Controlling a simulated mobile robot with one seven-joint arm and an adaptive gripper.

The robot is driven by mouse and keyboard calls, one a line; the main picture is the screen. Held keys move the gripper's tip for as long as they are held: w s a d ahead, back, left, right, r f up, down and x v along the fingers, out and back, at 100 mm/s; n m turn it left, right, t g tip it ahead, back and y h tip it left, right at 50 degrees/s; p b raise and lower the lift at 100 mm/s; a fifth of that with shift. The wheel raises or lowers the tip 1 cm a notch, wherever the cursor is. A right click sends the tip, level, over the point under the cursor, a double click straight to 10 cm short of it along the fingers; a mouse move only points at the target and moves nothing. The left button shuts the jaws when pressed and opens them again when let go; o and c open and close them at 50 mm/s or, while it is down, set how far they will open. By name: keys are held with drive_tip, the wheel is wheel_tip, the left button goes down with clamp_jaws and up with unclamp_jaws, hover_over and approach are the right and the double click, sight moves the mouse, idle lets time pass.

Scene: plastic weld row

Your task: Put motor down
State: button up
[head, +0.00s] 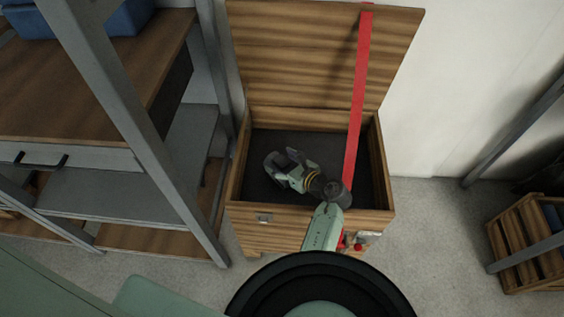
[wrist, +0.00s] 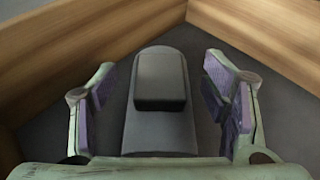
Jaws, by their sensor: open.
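My gripper (head: 282,164) is inside an open wooden chest (head: 306,215), low over its dark floor. In the wrist view its two purple-padded fingers (wrist: 160,78) are spread apart. A dark grey piece with a rounded end and a raised block, which I take to be the motor (wrist: 160,112), lies between them. Gaps show on both sides, so the fingers do not touch it. Its near end is hidden behind my gripper. In the head view my gripper hides most of it, and I cannot clearly make it out.
The chest's raised lid (head: 300,60) leans at the back. A red bar (head: 357,100) runs down from it, close to my arm. A metal-framed shelf (head: 130,120) stands at left, and a slatted crate (head: 520,245) at right. Dark chest floor is bare around my gripper.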

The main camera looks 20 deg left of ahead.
drive_tip(key=shift+r, duration=0.1)
drive_tip(key=shift+r, duration=0.15)
drive_tip(key=b+v, duration=0.1)
drive_tip(key=v, duration=1.1)
drive_tip(key=shift+b, duration=0.3)
